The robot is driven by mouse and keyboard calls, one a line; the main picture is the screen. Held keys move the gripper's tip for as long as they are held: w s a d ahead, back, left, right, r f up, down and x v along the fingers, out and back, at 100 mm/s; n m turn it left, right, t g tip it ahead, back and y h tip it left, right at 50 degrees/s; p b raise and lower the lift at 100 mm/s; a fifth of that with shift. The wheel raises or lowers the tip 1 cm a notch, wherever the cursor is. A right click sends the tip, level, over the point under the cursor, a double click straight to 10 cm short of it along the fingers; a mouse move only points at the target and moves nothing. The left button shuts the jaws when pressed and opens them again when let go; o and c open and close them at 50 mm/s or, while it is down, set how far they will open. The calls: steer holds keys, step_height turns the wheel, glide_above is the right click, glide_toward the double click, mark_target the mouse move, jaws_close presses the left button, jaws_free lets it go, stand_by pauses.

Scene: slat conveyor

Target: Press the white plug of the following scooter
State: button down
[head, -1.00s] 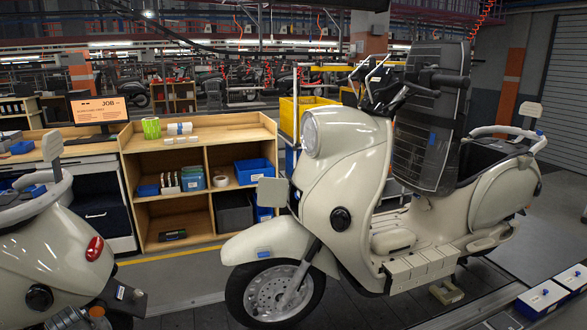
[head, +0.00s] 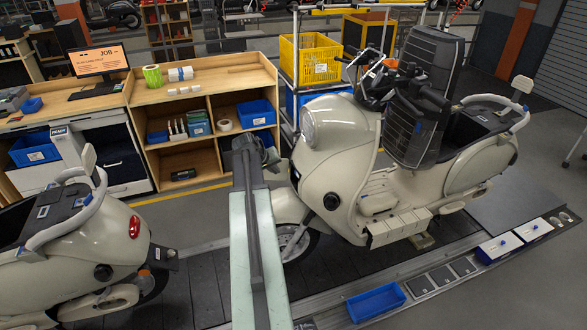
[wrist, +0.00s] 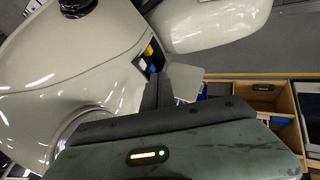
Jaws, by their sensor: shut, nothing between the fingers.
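The following scooter (head: 340,130) is cream and stands at the right with its front facing left. My gripper (head: 256,148) is at the left of its front, near headlight height. In the wrist view my dark gripper (wrist: 155,85) is shut and empty, beside the scooter's cream front body (wrist: 85,60). Just beyond the fingers is a dark opening (wrist: 150,58) in the body, with small yellow and blue parts inside. I cannot make out a white plug there. A pale square plate (wrist: 184,83) is right of the fingers. Contact cannot be told.
Another cream scooter (head: 85,240) stands at the left. Behind is a wooden shelf (head: 200,88) with blue bins. A yellow crate (head: 310,60) is on a rack. A blue tray (head: 376,302) lies at the conveyor edge. The dark slats between the scooters look clear.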

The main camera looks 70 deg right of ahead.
mark_target(300, 174)
steer(key=shift+f, duration=0.15)
steer(key=s+d+f+b, duration=0.4)
steer(key=d+f+b, duration=0.3)
steer(key=d+b, duration=0.1)
steer(key=shift+d+f, duration=0.15)
steer(key=shift+f, duration=0.25)
steer(key=shift+s, duration=0.15)
